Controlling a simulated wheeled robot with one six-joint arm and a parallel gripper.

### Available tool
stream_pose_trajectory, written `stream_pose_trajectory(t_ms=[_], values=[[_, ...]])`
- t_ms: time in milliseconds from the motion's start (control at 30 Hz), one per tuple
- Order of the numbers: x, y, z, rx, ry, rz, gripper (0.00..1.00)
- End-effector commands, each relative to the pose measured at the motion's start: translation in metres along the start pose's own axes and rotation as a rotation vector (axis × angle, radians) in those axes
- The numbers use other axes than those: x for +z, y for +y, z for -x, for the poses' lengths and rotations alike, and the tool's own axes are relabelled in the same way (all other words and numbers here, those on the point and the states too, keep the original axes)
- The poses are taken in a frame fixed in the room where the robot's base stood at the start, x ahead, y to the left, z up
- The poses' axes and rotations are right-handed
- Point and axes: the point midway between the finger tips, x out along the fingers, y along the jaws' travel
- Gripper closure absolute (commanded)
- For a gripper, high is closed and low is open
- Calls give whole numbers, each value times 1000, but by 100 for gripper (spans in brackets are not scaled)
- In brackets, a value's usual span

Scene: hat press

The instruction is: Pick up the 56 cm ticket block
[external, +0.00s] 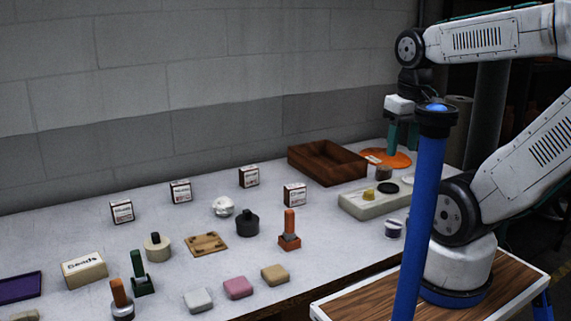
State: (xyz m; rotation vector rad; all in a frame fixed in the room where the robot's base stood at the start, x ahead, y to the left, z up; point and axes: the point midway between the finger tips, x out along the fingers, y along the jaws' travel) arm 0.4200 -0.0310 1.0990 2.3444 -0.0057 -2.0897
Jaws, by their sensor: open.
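Several small dark blocks with white printed faces stand upright on the table: one at left (121,212), one right of it (180,192), one farther back (249,177), and one at right (294,195). Their print is too small to read, so I cannot tell which is the 56 cm ticket block. My gripper (402,150) is at the right rear of the table, above or near an orange disc (372,156), pointing down with teal fingers. It is open, well right of all these blocks. A blue post partly hides this area.
A brown wooden tray (327,174) and a pale slab (375,201) with small round items lie between gripper and blocks. Stamps with upright handles (289,232), a white lump (223,207) and pastel blocks (238,288) stand forward. A wall (200,90) closes the back.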

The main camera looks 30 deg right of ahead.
Motion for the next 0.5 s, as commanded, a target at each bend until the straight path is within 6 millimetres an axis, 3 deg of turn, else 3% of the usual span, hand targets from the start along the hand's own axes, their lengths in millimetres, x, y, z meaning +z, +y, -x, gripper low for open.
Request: stream_pose_trajectory(t_ms=[33, 100, 367, 500], values=[[0, 0, 0, 0, 0, 0, 36], [0, 0, 0, 0, 0, 0, 24], [0, 0, 1, 0, 0, 0, 24], [-4, 0, 26, 0, 7, 0, 24]])
